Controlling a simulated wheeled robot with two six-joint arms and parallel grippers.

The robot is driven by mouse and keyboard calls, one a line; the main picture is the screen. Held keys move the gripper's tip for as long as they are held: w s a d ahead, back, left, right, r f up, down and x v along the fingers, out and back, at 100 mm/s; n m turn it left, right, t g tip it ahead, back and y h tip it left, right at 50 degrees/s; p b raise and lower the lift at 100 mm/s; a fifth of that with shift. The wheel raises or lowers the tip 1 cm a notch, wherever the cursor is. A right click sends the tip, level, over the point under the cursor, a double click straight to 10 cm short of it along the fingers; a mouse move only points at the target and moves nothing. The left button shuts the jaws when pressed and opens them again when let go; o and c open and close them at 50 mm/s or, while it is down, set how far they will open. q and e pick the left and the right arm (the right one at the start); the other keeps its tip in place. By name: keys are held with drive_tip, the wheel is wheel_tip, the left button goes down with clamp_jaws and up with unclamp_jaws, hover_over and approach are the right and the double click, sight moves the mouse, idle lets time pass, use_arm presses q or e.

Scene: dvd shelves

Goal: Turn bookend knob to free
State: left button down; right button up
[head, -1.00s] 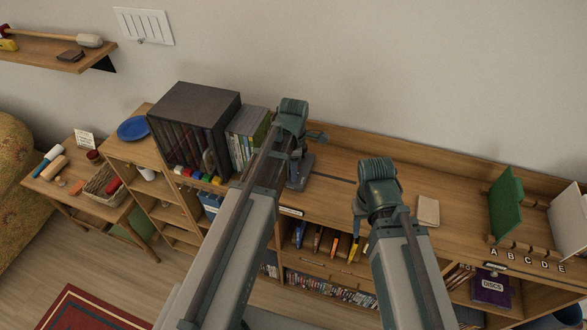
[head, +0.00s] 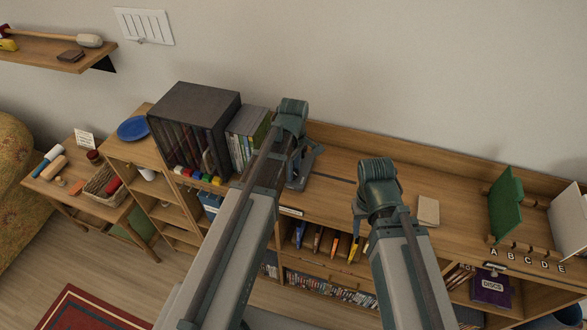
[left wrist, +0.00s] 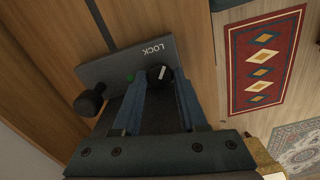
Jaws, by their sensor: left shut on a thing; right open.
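The bookend (left wrist: 125,65) is a dark plate with the word LOCK and a green dot (left wrist: 129,78). Its small black knob (left wrist: 160,73) bears a white mark, which does not point at the green dot. A larger round black knob (left wrist: 88,102) sticks out at the plate's side. In the left wrist view, my left gripper (left wrist: 163,78) has its two blue fingers on either side of the small knob, shut on it. In the head view my left gripper (head: 304,165) is at the grey bookend on the shelf top.
A dark case box (head: 195,125) and upright cases (head: 247,140) stand left of my left gripper. A beige block (head: 428,210), a green panel (head: 506,205) and a white panel (head: 570,225) are at the right. The shelf top between is mostly clear.

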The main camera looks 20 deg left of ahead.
use_arm(q)
drive_tip(key=m, duration=0.4)
drive_tip(key=shift+m, duration=0.4)
idle(0.4)
drive_tip(key=shift+c, duration=2.2)
unclamp_jaws()
drive_tip(key=shift+r, duration=0.1)
wheel_tip(320, 180, up, 14)
drive_tip(key=p, duration=1.4)
drive_tip(key=shift+f, duration=0.2)
